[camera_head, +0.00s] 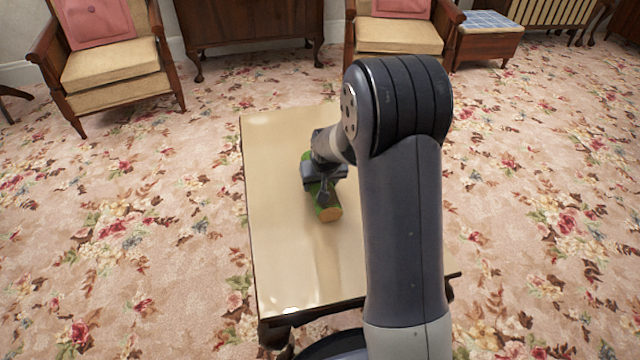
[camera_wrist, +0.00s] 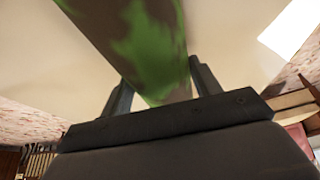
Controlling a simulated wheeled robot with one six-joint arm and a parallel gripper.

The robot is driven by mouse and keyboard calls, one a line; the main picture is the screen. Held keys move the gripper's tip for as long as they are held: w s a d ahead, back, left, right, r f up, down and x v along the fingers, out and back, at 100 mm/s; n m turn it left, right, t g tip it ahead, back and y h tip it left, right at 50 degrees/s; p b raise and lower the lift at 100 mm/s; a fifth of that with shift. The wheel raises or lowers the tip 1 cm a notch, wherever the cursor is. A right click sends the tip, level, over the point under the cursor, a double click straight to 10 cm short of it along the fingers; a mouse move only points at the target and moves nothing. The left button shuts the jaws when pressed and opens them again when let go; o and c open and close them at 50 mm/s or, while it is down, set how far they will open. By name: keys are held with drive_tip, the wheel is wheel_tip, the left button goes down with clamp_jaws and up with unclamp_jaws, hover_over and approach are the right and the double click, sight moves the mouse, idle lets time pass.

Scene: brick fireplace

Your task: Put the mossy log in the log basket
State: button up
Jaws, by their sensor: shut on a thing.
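The mossy log (camera_head: 326,203) is short, with green moss and a pale cut end. It is over the table (camera_head: 270,160) in the head view; whether it touches the top I cannot tell. My gripper (camera_head: 322,182) is shut on the log, reaching it from above. In the wrist view the log (camera_wrist: 145,45) shows brown bark with green patches, lying between the two fingers of my gripper (camera_wrist: 158,88). My arm hides the right part of the table. I see no log basket in either view.
The table's left part is clear. Flowered carpet (camera_head: 130,220) surrounds the table. Two armchairs with pink cushions, one at the left (camera_head: 110,60) and one at the centre (camera_head: 400,35), a dark wooden cabinet (camera_head: 250,25) and a blue-topped stool (camera_head: 488,35) stand at the back.

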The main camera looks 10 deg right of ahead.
drive_tip(key=shift+r, duration=0.1)
drive_tip(key=c, duration=0.6)
